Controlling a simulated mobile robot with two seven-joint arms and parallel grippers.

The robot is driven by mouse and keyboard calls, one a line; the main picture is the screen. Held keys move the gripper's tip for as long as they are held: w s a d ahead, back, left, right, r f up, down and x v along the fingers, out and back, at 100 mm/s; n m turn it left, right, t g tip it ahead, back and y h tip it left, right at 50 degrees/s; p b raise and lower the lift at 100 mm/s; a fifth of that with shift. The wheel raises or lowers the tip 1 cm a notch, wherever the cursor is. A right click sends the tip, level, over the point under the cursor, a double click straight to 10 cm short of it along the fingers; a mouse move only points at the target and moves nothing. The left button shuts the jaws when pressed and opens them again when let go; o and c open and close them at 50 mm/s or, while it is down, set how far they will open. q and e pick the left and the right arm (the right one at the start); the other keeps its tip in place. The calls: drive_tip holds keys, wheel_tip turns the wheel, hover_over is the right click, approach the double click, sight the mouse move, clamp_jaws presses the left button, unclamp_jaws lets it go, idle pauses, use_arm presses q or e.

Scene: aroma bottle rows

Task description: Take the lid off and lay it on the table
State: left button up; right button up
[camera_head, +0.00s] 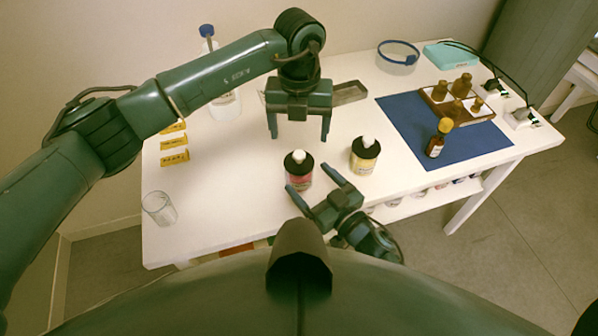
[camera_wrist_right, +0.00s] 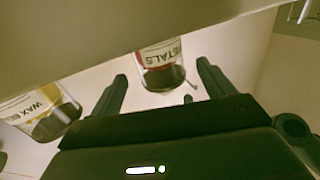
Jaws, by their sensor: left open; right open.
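A red-labelled jar (camera_head: 299,180) with a black lid and a white knob stands upright on the white table (camera_head: 235,205). In the right wrist view its label ends in "TALS" (camera_wrist_right: 160,55). My right gripper (camera_head: 309,179) is open, low at the table's front edge, its fingertips pointing at this jar and close to either side of it; contact cannot be told. My left gripper (camera_head: 299,138) is open and empty, pointing down behind and above the jar. A yellow-labelled jar (camera_head: 364,160) with a similar lid stands to the right; it also shows in the right wrist view (camera_wrist_right: 40,110).
A blue mat (camera_head: 480,150) at right holds a brown bottle with a yellow cap (camera_head: 437,140) and a wooden tray (camera_head: 455,118) of small bottles. An empty glass (camera_head: 159,208) stands front left, yellow cards (camera_head: 174,157) behind it. Table between glass and red-labelled jar is clear.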

sight(307, 178)
drive_tip(key=shift+x, duration=2)
